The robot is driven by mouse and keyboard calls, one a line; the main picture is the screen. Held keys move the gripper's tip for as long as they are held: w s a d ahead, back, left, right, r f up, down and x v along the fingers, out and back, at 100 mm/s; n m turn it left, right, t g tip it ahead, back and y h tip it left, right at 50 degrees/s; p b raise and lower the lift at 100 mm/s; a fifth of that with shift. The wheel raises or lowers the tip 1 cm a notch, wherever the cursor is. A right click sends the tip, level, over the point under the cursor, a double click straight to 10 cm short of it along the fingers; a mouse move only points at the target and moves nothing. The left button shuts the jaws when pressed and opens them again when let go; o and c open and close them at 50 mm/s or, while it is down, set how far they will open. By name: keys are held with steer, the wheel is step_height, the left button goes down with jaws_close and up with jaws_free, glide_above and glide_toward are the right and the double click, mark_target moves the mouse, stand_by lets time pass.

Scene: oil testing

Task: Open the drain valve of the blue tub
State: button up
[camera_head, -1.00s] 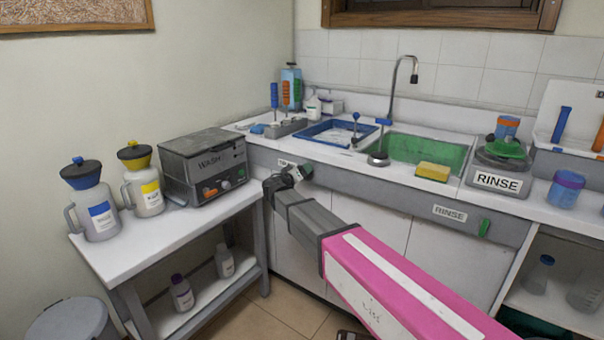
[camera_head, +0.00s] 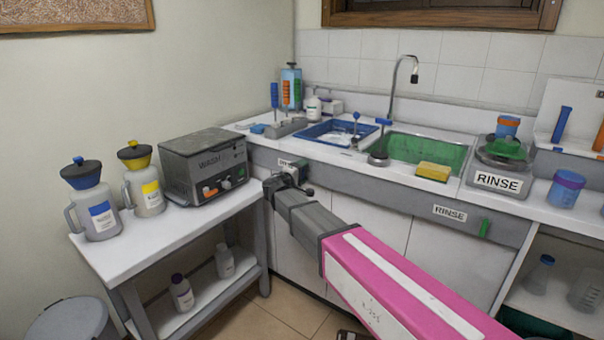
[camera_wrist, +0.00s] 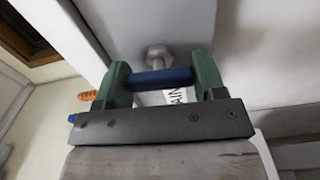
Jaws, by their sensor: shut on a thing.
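The blue tub (camera_head: 335,134) is set in the counter at the back, left of the green sink. In the wrist view, a blue valve handle (camera_wrist: 162,78) lies across between the green fingers of my gripper (camera_wrist: 160,82), with a metal hex bolt (camera_wrist: 156,54) just beyond it. My gripper is shut on this handle. In the head view my gripper (camera_head: 293,172) is at the grey counter front below the blue tub. The handle is hidden there by my wrist.
A green handle (camera_head: 485,227) sits on the front panel by a RINSE label (camera_head: 449,214).

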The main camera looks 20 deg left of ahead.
steer(key=shift+n, duration=0.4)
steer(key=o, duration=0.9)
steer(key=shift+s, duration=0.1)
steer(key=v, duration=1)
steer(key=shift+s+a, duration=0.15)
steer(key=shift+s, duration=0.2)
